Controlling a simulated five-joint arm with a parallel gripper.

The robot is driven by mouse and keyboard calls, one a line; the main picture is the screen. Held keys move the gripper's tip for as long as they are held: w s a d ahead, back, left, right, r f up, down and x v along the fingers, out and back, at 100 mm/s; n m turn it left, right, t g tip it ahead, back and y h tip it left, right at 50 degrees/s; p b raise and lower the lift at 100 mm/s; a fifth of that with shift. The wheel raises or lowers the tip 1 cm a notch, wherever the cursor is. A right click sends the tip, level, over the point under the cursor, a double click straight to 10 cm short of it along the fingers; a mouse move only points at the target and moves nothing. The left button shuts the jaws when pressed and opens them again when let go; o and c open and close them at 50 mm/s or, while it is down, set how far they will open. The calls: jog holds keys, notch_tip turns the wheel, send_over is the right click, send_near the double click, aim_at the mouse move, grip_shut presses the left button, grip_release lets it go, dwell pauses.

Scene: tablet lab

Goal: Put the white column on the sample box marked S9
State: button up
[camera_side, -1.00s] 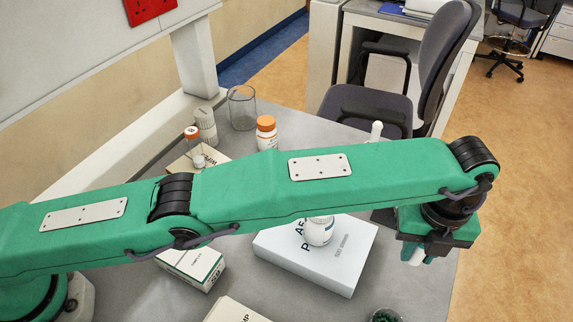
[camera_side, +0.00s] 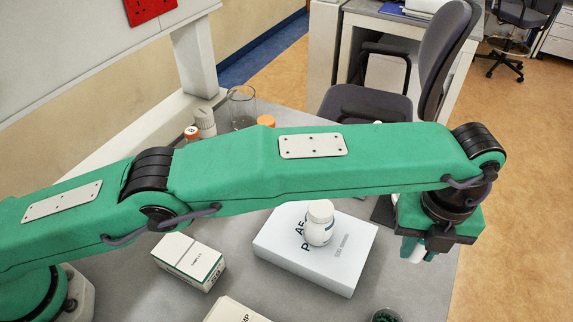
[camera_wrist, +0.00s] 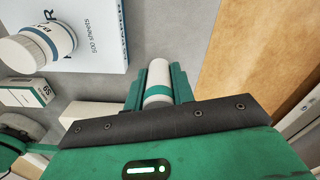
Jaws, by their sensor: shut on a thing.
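My gripper (camera_side: 415,250) hangs at the right edge of the table, shut on the white column (camera_wrist: 158,82). The column is a white cylinder with a green band, gripped between the two green fingers in the wrist view. The sample box (camera_side: 189,262), white with a green stripe, lies on the table left of the paper pack, well apart from my gripper. In the wrist view, the box marked S9 (camera_wrist: 24,93) is at the left edge, partly cut off. Its top looks bare in the side view.
A paper pack (camera_side: 335,265) with a white bottle (camera_side: 319,222) standing on it lies between the sample box and my gripper. A white box (camera_side: 232,311) and a dish of green bits (camera_side: 385,316) are at the front. A glass beaker (camera_side: 242,107) stands behind my arm.

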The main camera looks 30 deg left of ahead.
jog(key=s+a+r, duration=0.9)
jog(key=s+a, duration=0.3)
jog(key=s+a+f, duration=0.2)
jog(key=s+a, duration=0.5)
jog(key=a, duration=0.3)
jog(key=s+a+f+m, duration=0.1)
jog(key=s+a+f, duration=0.2)
jog(key=s+a, duration=0.3)
jog(key=a, duration=0.5)
jog(key=shift+s+a, duration=0.25)
jog(key=shift+s, duration=0.1)
jog(key=shift+w, duration=0.1)
send_over(185, 254)
notch_tip(185, 254, down, 7)
jog(key=shift+r, duration=0.1)
jog(key=shift+f, duration=0.2)
